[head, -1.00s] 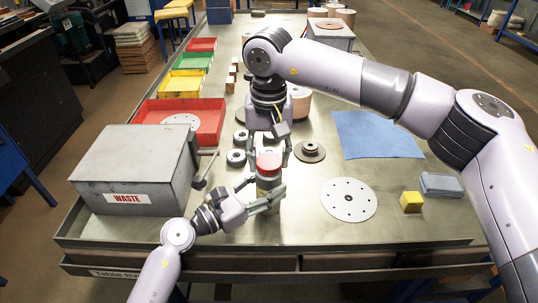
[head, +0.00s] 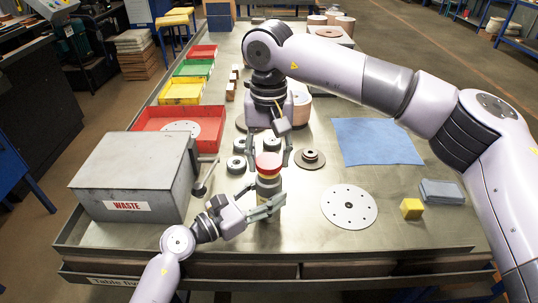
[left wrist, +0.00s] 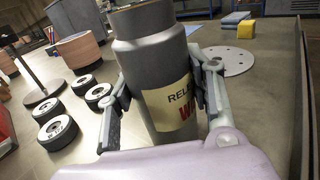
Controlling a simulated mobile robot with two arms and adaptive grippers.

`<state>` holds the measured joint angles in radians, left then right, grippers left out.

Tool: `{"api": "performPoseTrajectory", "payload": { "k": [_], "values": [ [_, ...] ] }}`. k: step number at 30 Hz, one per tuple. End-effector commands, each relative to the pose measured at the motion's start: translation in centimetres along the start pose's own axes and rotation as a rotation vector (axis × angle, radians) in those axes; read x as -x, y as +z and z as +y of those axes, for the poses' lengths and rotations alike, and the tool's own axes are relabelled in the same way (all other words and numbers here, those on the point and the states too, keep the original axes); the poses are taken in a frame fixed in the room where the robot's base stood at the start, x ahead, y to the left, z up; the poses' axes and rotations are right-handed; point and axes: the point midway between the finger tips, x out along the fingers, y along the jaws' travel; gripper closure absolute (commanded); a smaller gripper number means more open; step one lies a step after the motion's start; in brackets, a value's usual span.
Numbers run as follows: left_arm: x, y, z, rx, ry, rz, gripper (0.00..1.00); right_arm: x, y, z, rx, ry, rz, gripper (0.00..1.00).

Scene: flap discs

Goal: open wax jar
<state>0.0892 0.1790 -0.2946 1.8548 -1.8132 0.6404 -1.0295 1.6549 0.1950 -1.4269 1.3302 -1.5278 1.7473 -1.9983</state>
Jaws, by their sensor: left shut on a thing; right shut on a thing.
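My left gripper (head: 266,207) is shut around the jar's body, a finger on each side. My right gripper (head: 268,160) comes from above and is shut on the red lid.
A grey waste box (head: 135,175) stands left of the jar. A white disc (head: 349,207), a yellow cube (head: 411,208) and a blue cloth (head: 375,141) lie to the right. Several small dark-rimmed discs (left wrist: 57,132) lie behind the jar. Red (head: 205,118), yellow and green trays line the left edge.

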Motion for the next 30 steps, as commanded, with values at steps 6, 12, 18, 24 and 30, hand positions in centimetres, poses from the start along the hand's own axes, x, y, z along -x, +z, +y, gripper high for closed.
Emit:
{"api": "performPoseTrajectory", "payload": {
  "k": [6, 12, 18, 24, 30],
  "values": [
    [0.0, 0.0, 0.0, 0.000, 0.001, 0.001, 1.00, 2.4, -0.1, 0.0, 0.000, -0.001, 0.004, 0.89],
    [0.0, -0.1, 0.0, 0.000, 0.001, 0.001, 1.00, 3.9, 0.0, 0.0, 0.001, 0.000, 0.000, 0.89],
    [0.0, 0.0, 0.0, 0.000, 0.001, 0.001, 0.48, 3.9, 0.0, 0.0, 0.001, 0.000, 0.000, 0.89],
    [0.0, 0.0, 0.0, 0.000, 0.000, 0.001, 0.35, 3.8, 0.0, 0.0, 0.000, 0.000, 0.000, 0.89],
    [0.0, 0.0, 0.0, 0.000, 0.000, 0.000, 0.29, 3.8, 0.0, 0.0, 0.000, 0.000, 0.000, 0.89]
  ]
}}
